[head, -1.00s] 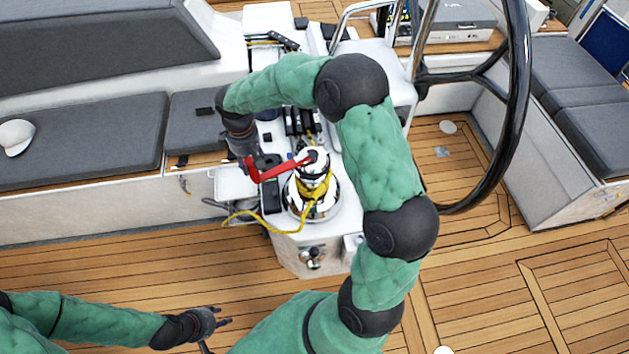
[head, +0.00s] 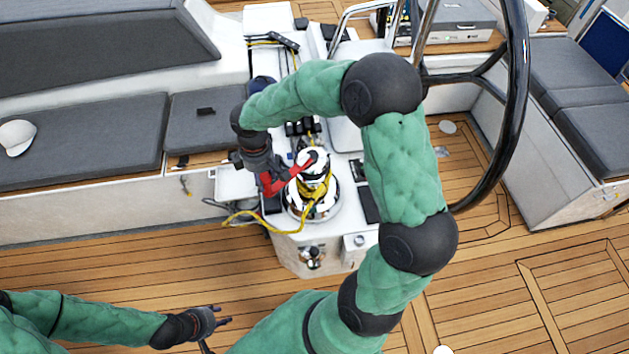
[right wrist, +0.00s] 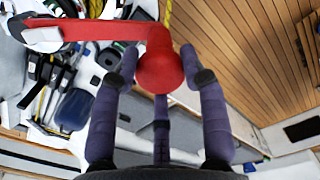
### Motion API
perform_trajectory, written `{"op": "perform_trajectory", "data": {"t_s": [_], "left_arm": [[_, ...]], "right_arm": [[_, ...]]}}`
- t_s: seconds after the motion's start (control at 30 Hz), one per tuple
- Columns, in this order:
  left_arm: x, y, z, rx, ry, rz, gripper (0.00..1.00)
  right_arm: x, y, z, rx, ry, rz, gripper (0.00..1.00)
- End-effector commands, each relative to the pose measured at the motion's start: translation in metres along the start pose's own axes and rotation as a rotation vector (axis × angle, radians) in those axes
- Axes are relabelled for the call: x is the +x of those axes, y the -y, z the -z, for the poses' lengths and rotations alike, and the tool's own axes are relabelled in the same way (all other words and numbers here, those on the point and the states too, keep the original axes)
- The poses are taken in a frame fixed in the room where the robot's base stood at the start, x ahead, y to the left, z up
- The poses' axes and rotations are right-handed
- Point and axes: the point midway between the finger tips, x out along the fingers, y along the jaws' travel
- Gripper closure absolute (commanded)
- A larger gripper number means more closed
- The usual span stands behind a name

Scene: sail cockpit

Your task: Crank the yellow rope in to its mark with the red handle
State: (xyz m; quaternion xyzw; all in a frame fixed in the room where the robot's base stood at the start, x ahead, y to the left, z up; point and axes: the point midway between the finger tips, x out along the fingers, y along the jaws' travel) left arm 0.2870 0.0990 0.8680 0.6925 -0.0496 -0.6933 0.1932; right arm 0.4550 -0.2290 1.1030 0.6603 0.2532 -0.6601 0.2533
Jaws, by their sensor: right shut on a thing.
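The red handle (head: 289,178) sits on top of the chrome winch (head: 311,200) and points to the left and toward the front. The yellow rope (head: 315,190) is wrapped around the winch drum, and its loose tail hangs out to the left. My right gripper (head: 266,182) is at the outer end of the handle. In the right wrist view its purple fingers (right wrist: 160,85) are around the handle's round red knob (right wrist: 160,70). My left gripper (head: 222,316) is apart from the winch, low over the deck, with its fingers spread and empty. I cannot make out the rope's mark.
The steering wheel (head: 515,110) stands to the right of the winch console. Black rope clutches (head: 300,128) are behind the winch. Grey seat cushions (head: 80,140) lie on the left, with a white cap (head: 16,137). The wooden deck in front is clear.

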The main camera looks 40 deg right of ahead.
Motion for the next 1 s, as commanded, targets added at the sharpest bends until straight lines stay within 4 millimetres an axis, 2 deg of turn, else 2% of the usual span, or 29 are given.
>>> {"op": "perform_trajectory", "data": {"t_s": [0.2,0.57,1.0], "left_arm": [[-0.004,-0.001,0.0,0.0,0.0,0.0,0.6],[-0.004,-0.002,0.0,0.0,0.0,0.0,0.6],[-0.016,-0.006,-0.001,0.0,0.0,0.0,0.6]], "right_arm": [[0.0,0.01,-0.015,-0.083,0.003,0.0,1.0],[0.0,0.011,-0.017,-0.097,0.003,0.001,1.0],[-0.001,0.027,-0.054,-0.293,0.002,0.001,1.0]]}}
